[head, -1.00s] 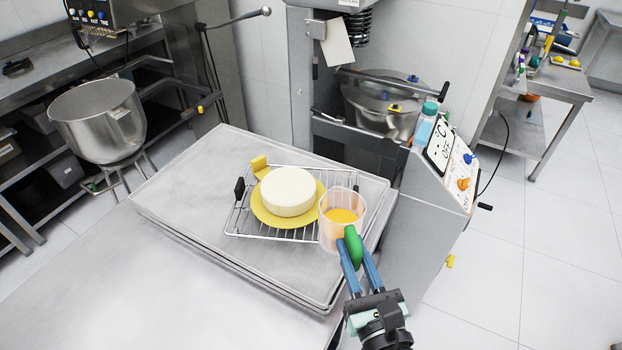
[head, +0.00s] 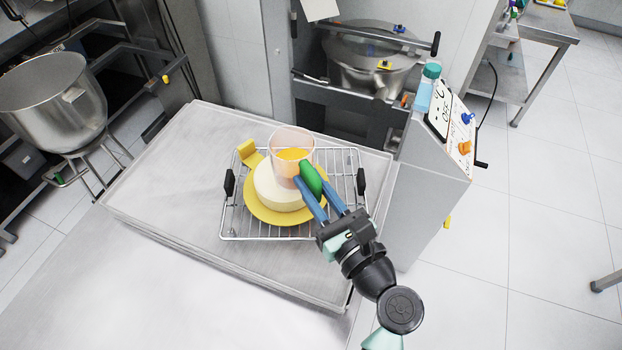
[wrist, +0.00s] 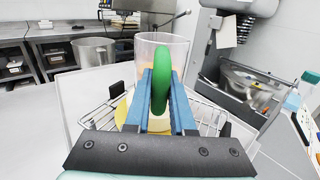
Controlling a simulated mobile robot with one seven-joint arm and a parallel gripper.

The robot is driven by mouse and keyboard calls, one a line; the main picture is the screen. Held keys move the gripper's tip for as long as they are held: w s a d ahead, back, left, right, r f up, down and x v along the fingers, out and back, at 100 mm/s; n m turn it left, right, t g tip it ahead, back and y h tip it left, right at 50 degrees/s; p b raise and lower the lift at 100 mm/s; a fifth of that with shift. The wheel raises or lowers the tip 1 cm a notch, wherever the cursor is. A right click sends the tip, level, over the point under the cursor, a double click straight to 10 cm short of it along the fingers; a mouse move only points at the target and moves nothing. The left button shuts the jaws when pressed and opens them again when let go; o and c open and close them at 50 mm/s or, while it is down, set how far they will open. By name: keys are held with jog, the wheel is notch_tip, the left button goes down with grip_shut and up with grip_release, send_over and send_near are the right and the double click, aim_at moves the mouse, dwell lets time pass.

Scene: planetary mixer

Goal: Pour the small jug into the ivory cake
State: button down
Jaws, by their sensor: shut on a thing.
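The small jug (head: 292,150) is clear with a green handle and holds orange liquid. My gripper (head: 314,190) is shut on the green handle. The jug looks upright, in front of or above the far part of the ivory cake (head: 274,192) in the head view. I cannot tell the exact gap between them. The cake is round and sits on a yellow plate (head: 263,214) with a raised tab. In the wrist view the jug (wrist: 158,52) stands behind its handle and hides most of the cake.
The plate rests on a wire rack (head: 345,185) with black handles, on stacked metal trays (head: 180,180). A mixing bowl (head: 55,100) stands at the left. A machine with a control panel (head: 452,130) and a bottle (head: 427,88) stands at the right.

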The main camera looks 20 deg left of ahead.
jog(key=shift+r+p, duration=0.15)
jog(key=shift+p, duration=0.65)
jog(key=f+g+h+p, duration=0.1)
jog(key=p, duration=0.2)
jog(key=shift+s+d, duration=0.1)
jog(key=shift+d, duration=0.05)
jog(key=shift+f, duration=0.3)
jog(key=shift+r+h+p, duration=0.3)
jog(key=shift+r+p, duration=0.05)
jog(key=shift+p, duration=0.8)
jog(key=shift+r+g+h+p, duration=0.3)
jog(key=shift+g+p, duration=0.1)
jog(key=shift+p, duration=0.8)
jog(key=shift+s+p, duration=0.1)
jog(key=shift+p, duration=0.25)
jog(key=shift+r+p, duration=0.35)
jog(key=shift+p, duration=0.85)
